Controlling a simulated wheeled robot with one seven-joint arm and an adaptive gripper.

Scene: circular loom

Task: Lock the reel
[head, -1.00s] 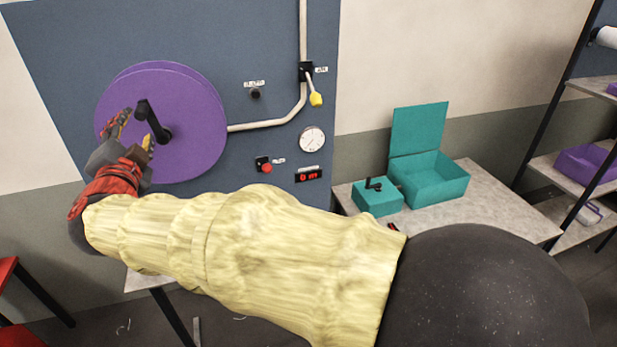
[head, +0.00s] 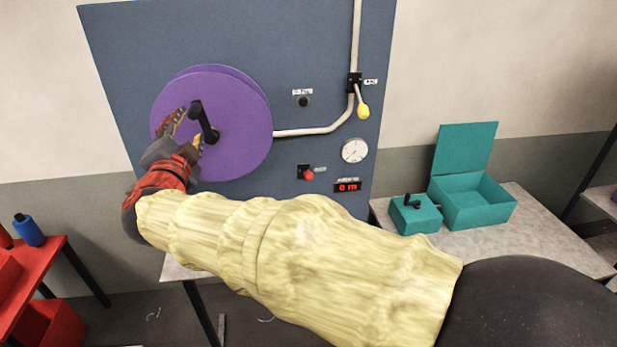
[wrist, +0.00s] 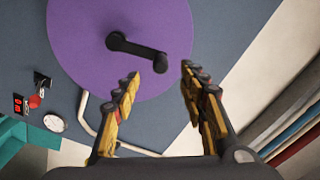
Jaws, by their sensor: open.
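The purple reel (head: 240,120) is mounted on a blue-grey panel, with a black crank (head: 205,122) at its centre. In the wrist view the reel (wrist: 85,70) fills the upper middle, and the crank (wrist: 135,47) runs from the hub to a knob at its right end. My gripper (head: 183,128) is open and empty in front of the left part of the reel. In the wrist view my gripper (wrist: 160,75) has its fingers spread, with the crank's knob end just beyond the gap between the fingertips. I cannot tell whether a finger touches it.
The panel (head: 330,50) also carries a yellow-tipped lever (head: 363,108), a black knob (head: 303,101), a red button (head: 308,174), a gauge (head: 354,151) and a red display (head: 347,187). A teal open box (head: 470,205) and a small teal cranked box (head: 415,218) stand on the right table. A red table (head: 40,260) is at left.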

